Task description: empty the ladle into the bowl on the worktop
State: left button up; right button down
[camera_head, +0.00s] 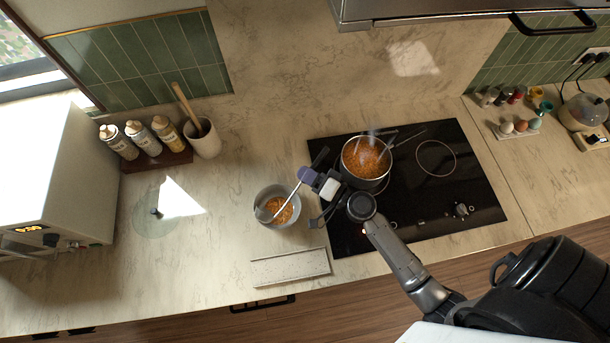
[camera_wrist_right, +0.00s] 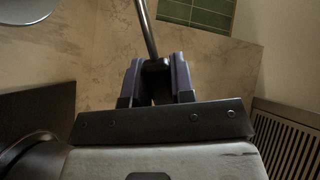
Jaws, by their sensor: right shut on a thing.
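My right gripper (camera_head: 309,175) is shut on the handle of the ladle (camera_head: 290,195), between the bowl and the pot. The right wrist view shows the dark handle (camera_wrist_right: 148,30) between its two purple-grey fingers (camera_wrist_right: 157,80). The ladle's head (camera_head: 264,214) is low over the left part of the grey bowl (camera_head: 297,196) in the head view, and looks tilted. I cannot tell whether it touches the bowl or holds anything. Orange-brown food (camera_head: 284,211) lies in the bowl, which stands on the worktop (camera_head: 225,255). My left gripper is not in view.
A steaming pot (camera_head: 346,161) of similar food stands on the black hob (camera_head: 440,200). A pale rectangular board (camera_head: 290,268) lies in front of the bowl. A glass lid (camera_head: 148,222), bottles (camera_head: 140,136) and a utensil crock (camera_head: 204,144) are to the left.

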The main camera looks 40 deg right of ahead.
jog(key=shift+w+d+f+m+b, duration=0.1)
jog(key=shift+d+f+m+b, duration=0.3)
jog(key=shift+f+m+b, duration=0.85)
jog(key=shift+w+d+f+m+b, duration=0.15)
jog(key=shift+d+f+m+b, duration=0.25)
jog(key=shift+f+m+b, duration=0.8)
jog(key=shift+w+d+f+m+b, duration=0.1)
jog(key=shift+d+f+m+b, duration=0.4)
jog(key=shift+f+m, duration=0.8)
jog(key=shift+a+f+n, duration=0.1)
jog(key=shift+f+n, duration=0.25)
jog(key=shift+f, duration=0.05)
jog(key=shift+f, duration=0.1)
